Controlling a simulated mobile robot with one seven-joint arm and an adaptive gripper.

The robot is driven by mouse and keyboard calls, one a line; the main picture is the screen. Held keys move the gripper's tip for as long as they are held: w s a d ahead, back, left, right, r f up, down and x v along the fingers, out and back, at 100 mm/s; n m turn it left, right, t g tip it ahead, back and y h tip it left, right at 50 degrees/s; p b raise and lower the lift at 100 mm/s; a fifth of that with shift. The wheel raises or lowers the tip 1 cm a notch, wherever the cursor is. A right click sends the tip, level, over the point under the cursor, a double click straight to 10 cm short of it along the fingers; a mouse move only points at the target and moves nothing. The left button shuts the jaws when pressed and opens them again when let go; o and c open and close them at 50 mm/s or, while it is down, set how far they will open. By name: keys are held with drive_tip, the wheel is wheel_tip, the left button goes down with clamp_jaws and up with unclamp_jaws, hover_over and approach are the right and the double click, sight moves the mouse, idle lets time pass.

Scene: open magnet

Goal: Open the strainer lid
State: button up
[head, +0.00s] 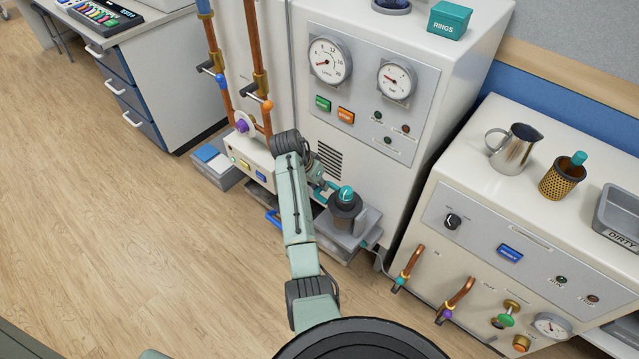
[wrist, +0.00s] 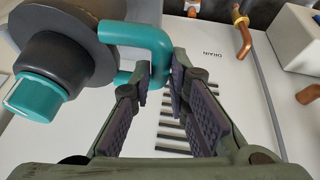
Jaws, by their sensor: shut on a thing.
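The strainer (head: 345,207) is a dark grey upright body with a teal cap, low at the front of the white machine. In the wrist view its round grey lid (wrist: 105,62) is at the upper left, with a teal knob (wrist: 38,97) and a bent teal handle (wrist: 150,36) on it. My gripper (wrist: 160,78) has its fingertips at the handle's lower end and is shut on it. In the head view my gripper (head: 322,187) is beside the strainer, partly hidden by my arm. I cannot tell whether the lid has lifted.
The white machine (head: 452,60) rises behind the strainer, with vent slots and copper pipes at left. A low grey tray (head: 338,241) is under the strainer. At right, a white cabinet (head: 470,165) holds a metal jug (head: 513,150) and a mesh basket (head: 560,182). The wooden floor at left is clear.

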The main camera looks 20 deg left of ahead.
clamp_jaws()
drive_tip(key=shift+w+r, duration=0.1)
idle(0.4)
